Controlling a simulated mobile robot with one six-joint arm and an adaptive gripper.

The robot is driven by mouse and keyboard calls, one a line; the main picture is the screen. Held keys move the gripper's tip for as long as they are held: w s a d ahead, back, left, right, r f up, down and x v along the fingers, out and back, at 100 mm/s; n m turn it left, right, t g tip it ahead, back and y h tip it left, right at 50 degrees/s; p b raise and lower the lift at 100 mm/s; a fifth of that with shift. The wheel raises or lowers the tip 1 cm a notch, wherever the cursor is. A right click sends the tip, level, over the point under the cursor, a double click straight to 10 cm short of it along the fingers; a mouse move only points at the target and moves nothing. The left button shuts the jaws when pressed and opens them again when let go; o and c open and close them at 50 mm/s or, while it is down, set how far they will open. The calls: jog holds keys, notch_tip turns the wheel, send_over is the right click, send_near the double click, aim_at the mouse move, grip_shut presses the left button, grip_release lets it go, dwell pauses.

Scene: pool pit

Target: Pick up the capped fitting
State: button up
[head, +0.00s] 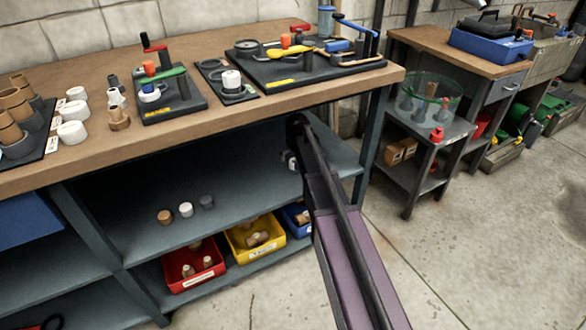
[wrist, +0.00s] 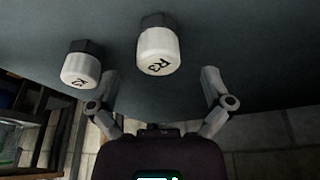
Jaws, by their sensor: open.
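In the wrist view, two fittings with white bodies and dark grey ends stand out against a dark grey surface. In the head view my gripper (head: 291,161) is small, under the bench top at the shelf's right end. I cannot pick out these two fittings there.
The shelf (head: 140,236) holds a brown piece (head: 165,216), a white piece (head: 186,209) and a grey piece (head: 207,202). Red (head: 176,287) and yellow (head: 240,252) bins stand below. The bench top (head: 200,115) above is crowded, and a leg (head: 374,140) stands right.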

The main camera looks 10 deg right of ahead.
jog(key=shift+b+x, duration=1.85)
jog(key=shift+x, duration=0.35)
jog(key=shift+d, duration=0.1)
jog(key=shift+c, duration=0.2)
jog(key=c, duration=1.2)
